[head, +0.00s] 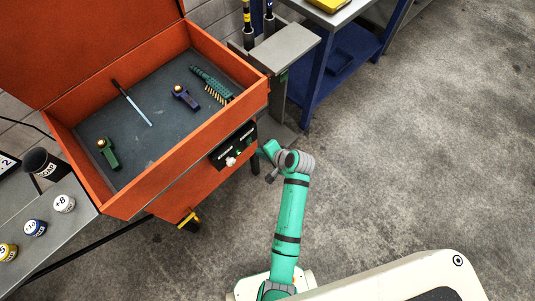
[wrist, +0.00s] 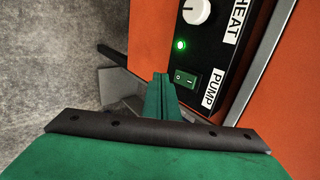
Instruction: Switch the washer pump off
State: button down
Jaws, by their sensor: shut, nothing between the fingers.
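The washer is an open orange cabinet (head: 185,185) on the left of the head view, with a black control panel (head: 217,161) on its front. In the wrist view the green pump rocker switch (wrist: 185,80) sits beside the white PUMP label (wrist: 211,89). A small green lamp (wrist: 180,44) glows next to it. Which side of the rocker is pressed is hard to tell. My gripper (wrist: 163,77) is shut and empty, its green fingertips just left of the switch in the wrist view. Whether they touch the panel is unclear.
A white HEAT knob (wrist: 197,11) is close to the lamp. The washer basin (head: 150,150) holds brushes and small tools. A yellow-handled valve (head: 188,218) is below the cabinet front. A grey stand (head: 283,48) and blue bench are behind. The floor at right is clear.

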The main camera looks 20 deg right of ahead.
aim_at(249, 145)
jog(key=shift+w+a+f, duration=0.1)
jog(key=shift+w+a, duration=0.3)
jog(key=shift+w, duration=0.35)
jog(key=shift+w+a, duration=0.4)
jog(key=shift+w, duration=0.3)
jog(key=shift+w+a, duration=0.15)
jog(key=shift+w, duration=0.05)
jog(key=shift+s+r, duration=0.2)
jog(key=shift+r, duration=0.55)
